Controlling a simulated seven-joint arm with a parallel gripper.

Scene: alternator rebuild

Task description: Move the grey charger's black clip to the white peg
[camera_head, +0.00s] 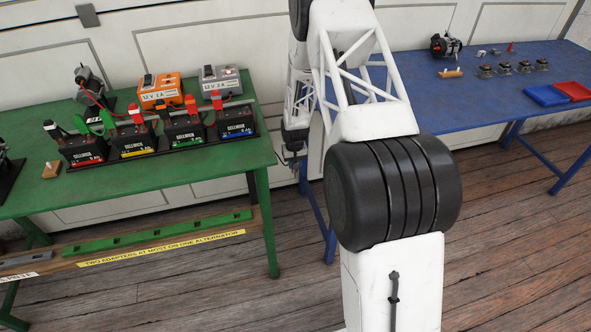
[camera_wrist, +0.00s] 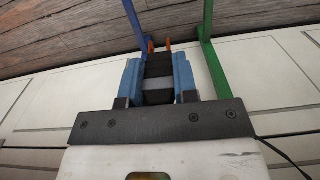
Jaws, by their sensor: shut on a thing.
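The grey charger (camera_head: 219,80) stands at the back right of the green table, right of the orange charger. My gripper (camera_head: 294,158) is off that table's right edge, in the gap before the blue table. In the wrist view my gripper (camera_wrist: 159,78) has its blue fingers closed on a black clip (camera_wrist: 158,68) with copper-coloured jaw tips pointing away from me. The clip is hard to make out in the head view. A small wooden block with a short pale peg (camera_head: 51,167) sits at the green table's left; whether this is the white peg is unclear.
Several batteries with coloured clips stand in a row on the green table (camera_head: 45,200), before the orange charger (camera_head: 160,92). The blue table (camera_head: 420,100) holds small parts, another wooden block (camera_head: 450,73), a blue tray (camera_head: 546,95) and a red tray (camera_head: 575,90).

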